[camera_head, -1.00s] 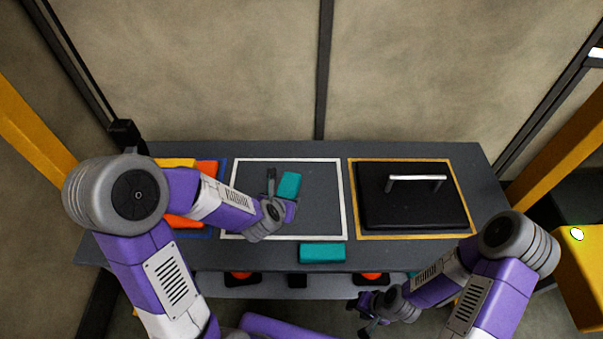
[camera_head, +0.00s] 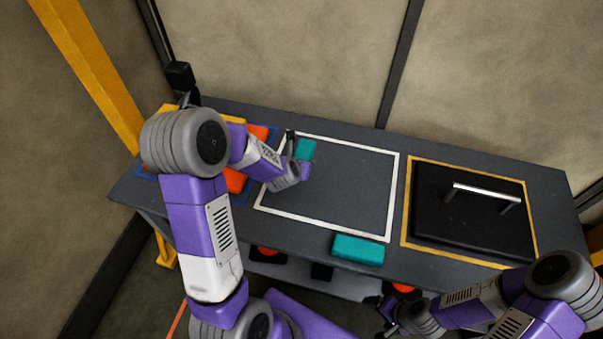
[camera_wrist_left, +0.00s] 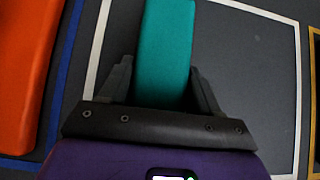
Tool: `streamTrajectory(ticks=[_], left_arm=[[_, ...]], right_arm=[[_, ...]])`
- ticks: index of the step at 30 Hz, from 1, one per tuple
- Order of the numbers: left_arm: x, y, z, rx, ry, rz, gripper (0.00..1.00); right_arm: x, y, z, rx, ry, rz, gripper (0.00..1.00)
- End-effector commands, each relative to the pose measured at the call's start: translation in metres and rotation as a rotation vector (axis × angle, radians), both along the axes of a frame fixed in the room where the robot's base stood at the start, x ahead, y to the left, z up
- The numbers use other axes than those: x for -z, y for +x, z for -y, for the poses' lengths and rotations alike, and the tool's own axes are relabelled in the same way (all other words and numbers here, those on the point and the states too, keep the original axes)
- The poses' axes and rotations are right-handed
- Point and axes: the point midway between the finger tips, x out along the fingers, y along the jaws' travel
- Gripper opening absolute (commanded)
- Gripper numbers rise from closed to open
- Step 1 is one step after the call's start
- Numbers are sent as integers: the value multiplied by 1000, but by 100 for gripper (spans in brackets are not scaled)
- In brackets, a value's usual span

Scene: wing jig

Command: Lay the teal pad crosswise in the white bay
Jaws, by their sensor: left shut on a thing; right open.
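One teal pad (camera_head: 306,149) is in my left gripper (camera_head: 298,158), over the back left corner of the white-outlined bay (camera_head: 393,195). In the left wrist view this teal pad (camera_wrist_left: 165,40) lies between the two dark fingers, its long side roughly along the bay's left white line. I cannot tell whether it touches the table. A second teal pad (camera_head: 358,249) lies on the table's front strip, just outside the white bay's front line. My right gripper (camera_head: 390,317) is open and empty, low in front of the table's front edge.
Orange pads (camera_head: 235,180) lie in the blue-outlined bay on the left, partly hidden by my left arm; one orange pad (camera_wrist_left: 25,70) shows in the left wrist view. A black lid with a metal handle (camera_head: 475,215) fills the yellow-outlined bay. The white bay's middle and right are bare.

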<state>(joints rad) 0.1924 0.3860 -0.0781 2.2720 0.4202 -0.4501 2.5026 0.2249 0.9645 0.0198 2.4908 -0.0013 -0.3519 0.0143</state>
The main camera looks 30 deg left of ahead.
Motion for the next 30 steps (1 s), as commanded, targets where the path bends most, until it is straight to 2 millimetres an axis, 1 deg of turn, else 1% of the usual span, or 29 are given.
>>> streamTrajectory(ticks=[3, 7, 15, 30], left_arm=[[19, -1, 0, 1, -1, -3, 33], [35, 0, 1, 2, 0, -2, 33], [34, 0, 0, 1, 0, 1, 33], [45, 0, 0, 0, -1, 0, 33]], right_arm=[[8, 0, 0, 0, 0, 0, 92], [15, 0, 0, 0, 0, 0, 92], [14, 0, 0, 0, 0, 0, 92], [30, 0, 0, 0, 0, 0, 92]])
